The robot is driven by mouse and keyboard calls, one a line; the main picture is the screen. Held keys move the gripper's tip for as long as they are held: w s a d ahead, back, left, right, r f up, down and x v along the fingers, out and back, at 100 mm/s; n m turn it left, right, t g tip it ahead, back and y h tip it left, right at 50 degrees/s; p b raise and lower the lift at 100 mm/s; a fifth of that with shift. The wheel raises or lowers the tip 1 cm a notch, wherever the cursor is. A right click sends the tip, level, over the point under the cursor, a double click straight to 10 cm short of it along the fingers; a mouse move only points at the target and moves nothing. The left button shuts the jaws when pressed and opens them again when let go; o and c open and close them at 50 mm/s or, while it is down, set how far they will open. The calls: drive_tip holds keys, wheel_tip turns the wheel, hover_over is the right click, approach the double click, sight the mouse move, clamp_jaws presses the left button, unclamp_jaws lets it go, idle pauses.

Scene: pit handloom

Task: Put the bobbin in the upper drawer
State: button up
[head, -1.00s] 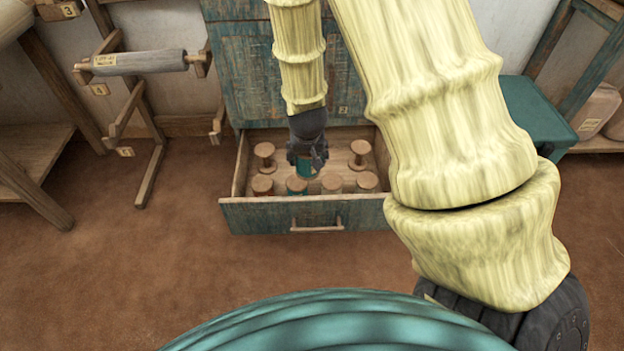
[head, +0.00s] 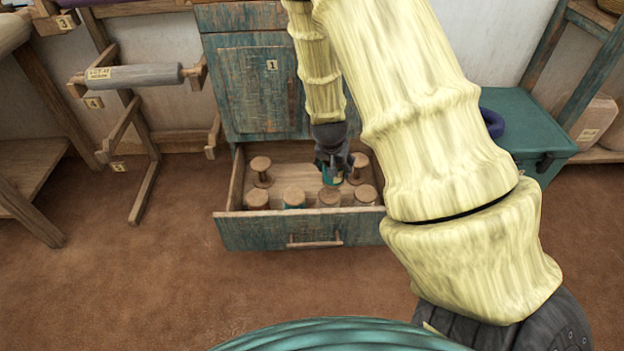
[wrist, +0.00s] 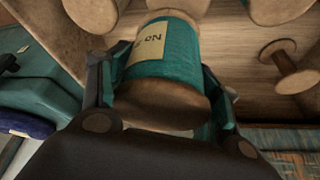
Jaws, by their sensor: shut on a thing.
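My gripper (head: 333,165) is shut on a bobbin wound with teal thread (head: 331,180). In the wrist view the bobbin (wrist: 165,62) sits between both fingers, with a pale label on its thread and its brown wooden end towards my palm. In the head view it is over or inside an open low drawer (head: 270,234) of a worn blue-green cabinet (head: 240,95); whether it touches the drawer floor cannot be told. Several other bobbins (head: 260,170) stand in this drawer, one with teal thread (head: 294,197) in the front row.
A teal chest (head: 530,125) with a dark blue ring (head: 492,122) on it stands right of the cabinet. A wooden rack (head: 150,150) with a grey roll (head: 130,77) stands to the left. The brown floor (head: 130,280) before the drawer is clear.

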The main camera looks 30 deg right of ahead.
drive_tip(key=w+a+b, duration=0.2)
drive_tip(key=w, duration=0.7)
drive_tip(key=shift+w+f+b, duration=0.15)
drive_tip(key=shift+f+b, duration=1.25)
drive_tip(key=shift+f, duration=1.65)
drive_tip(key=shift+w+f+b, duration=0.1)
drive_tip(key=shift+f+b, duration=1.3)
drive_tip(key=shift+f, duration=1.65)
drive_tip(key=shift+r, duration=0.1)
drive_tip(key=o, duration=1.1)
drive_tip(key=p+v, duration=0.5)
drive_tip(key=v, duration=0.7)
